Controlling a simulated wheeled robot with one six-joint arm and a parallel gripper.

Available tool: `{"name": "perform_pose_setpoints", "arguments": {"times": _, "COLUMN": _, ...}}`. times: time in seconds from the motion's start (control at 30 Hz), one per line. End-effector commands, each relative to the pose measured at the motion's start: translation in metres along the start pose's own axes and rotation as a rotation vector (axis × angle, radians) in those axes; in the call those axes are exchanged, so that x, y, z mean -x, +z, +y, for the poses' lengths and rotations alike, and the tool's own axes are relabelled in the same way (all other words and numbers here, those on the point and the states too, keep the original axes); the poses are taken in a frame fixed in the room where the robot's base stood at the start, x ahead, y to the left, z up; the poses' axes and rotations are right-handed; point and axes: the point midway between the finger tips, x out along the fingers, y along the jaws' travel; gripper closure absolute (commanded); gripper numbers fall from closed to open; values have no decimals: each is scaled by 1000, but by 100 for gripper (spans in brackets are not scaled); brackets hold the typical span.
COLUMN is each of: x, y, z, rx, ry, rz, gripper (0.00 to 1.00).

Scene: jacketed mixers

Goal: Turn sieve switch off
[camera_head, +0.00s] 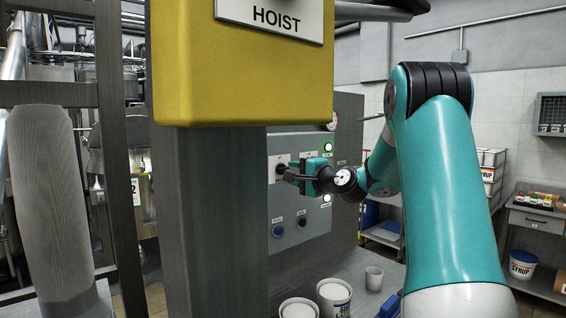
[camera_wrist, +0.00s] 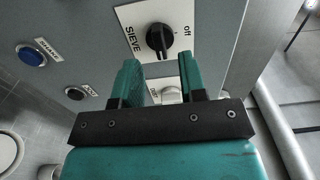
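The sieve switch (camera_wrist: 160,38) is a black rotary knob on a white plate (camera_wrist: 128,16) marked "SIEVE" and "off", on a grey control panel (camera_head: 300,247). In the wrist view its grip runs roughly up and down the picture; I cannot tell surely which mark it points to. My gripper (camera_wrist: 158,62) is open, with its two teal fingers apart. The knob shows just beyond the gap between the fingertips, with no clear contact. In the head view my gripper (camera_head: 290,172) is at the panel's left part and mostly hides the knob.
A blue button (camera_wrist: 32,56) and a black button (camera_wrist: 75,93) are on the panel. A yellow hoist box (camera_head: 245,75) on a grey post (camera_head: 222,220) stands close in front, left of my arm. Tubs (camera_head: 334,298) and a cup (camera_head: 374,278) stand below the panel.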

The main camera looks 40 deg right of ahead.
Motion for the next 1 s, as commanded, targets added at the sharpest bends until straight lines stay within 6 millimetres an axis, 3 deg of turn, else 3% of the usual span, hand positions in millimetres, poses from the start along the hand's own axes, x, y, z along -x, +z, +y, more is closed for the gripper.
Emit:
{"name": "perform_pose_setpoints", "arguments": {"times": 0.1, "x": -23, "y": 2, "z": -4, "rx": -1, "ry": 0, "rz": -5, "gripper": 62}}
{"name": "perform_pose_setpoints", "arguments": {"times": 0.23, "x": -38, "y": 2, "z": -2, "rx": -1, "ry": 1, "rz": -5, "gripper": 62}}
{"name": "perform_pose_setpoints", "arguments": {"times": 0.63, "x": -47, "y": 3, "z": 0, "rx": 0, "ry": 0, "rz": -4, "gripper": 62}}
{"name": "perform_pose_setpoints", "arguments": {"times": 0.67, "x": -47, "y": 3, "z": 0, "rx": 0, "ry": 0, "rz": -4, "gripper": 64}}
{"name": "perform_pose_setpoints", "arguments": {"times": 0.8, "x": -47, "y": 3, "z": 0, "rx": 0, "ry": 0, "rz": -4, "gripper": 96}}
{"name": "perform_pose_setpoints", "arguments": {"times": 0.83, "x": -47, "y": 3, "z": 0, "rx": 0, "ry": 0, "rz": -4, "gripper": 100}}
{"name": "perform_pose_setpoints", "arguments": {"times": 0.9, "x": -47, "y": 3, "z": 0, "rx": 0, "ry": 0, "rz": -4, "gripper": 100}}
{"name": "perform_pose_setpoints", "arguments": {"times": 0.93, "x": -47, "y": 13, "z": 0, "rx": -1, "ry": 0, "rz": -7, "gripper": 100}}
{"name": "perform_pose_setpoints", "arguments": {"times": 1.0, "x": -47, "y": 8, "z": 0, "rx": 0, "ry": 0, "rz": -6, "gripper": 100}}
